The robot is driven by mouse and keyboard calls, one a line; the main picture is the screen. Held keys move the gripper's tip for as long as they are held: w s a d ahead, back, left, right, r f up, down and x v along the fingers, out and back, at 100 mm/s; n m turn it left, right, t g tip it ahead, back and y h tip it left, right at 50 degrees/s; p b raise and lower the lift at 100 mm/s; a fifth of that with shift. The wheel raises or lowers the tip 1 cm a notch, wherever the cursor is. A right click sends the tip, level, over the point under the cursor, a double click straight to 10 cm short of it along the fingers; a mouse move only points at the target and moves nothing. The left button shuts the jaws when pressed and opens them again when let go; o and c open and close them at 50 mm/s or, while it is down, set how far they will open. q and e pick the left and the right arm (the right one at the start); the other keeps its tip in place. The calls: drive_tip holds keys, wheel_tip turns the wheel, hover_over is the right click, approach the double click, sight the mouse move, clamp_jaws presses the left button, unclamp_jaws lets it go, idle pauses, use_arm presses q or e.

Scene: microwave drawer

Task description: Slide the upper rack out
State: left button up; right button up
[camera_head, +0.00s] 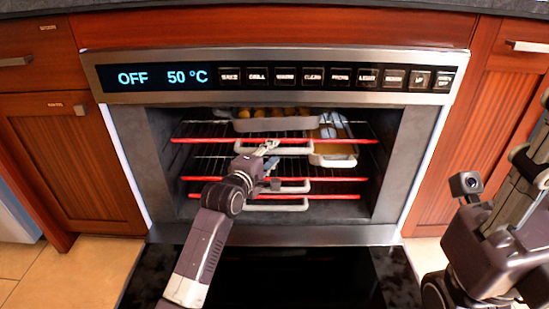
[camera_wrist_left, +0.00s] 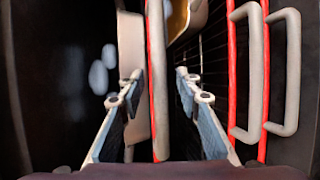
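The upper rack (camera_head: 195,140) is a wire rack with a red front edge and a light grey handle (camera_head: 300,150), inside the open oven. My left gripper (camera_head: 268,153) is at this handle, over its left part. In the left wrist view, the handle (camera_wrist_left: 157,60) runs between the two fingers of my left gripper (camera_wrist_left: 158,82). The fingers are apart, with a gap visible on both sides of the bar. My right arm is at the right of the head view; its fingers do not show.
A pan with round yellow-brown food (camera_head: 250,124) and a tray with pale pieces (camera_head: 333,160) are in the oven. Two lower racks with red edges and grey handles (camera_head: 293,187) (camera_head: 290,208) sit below. The lowered oven door (camera_head: 285,275) lies in front.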

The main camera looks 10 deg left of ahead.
use_arm(q)
drive_tip(key=shift+b+x, duration=0.35)
drive_tip(key=shift+x, duration=0.7)
drive_tip(key=shift+c, duration=0.7)
clamp_jaws()
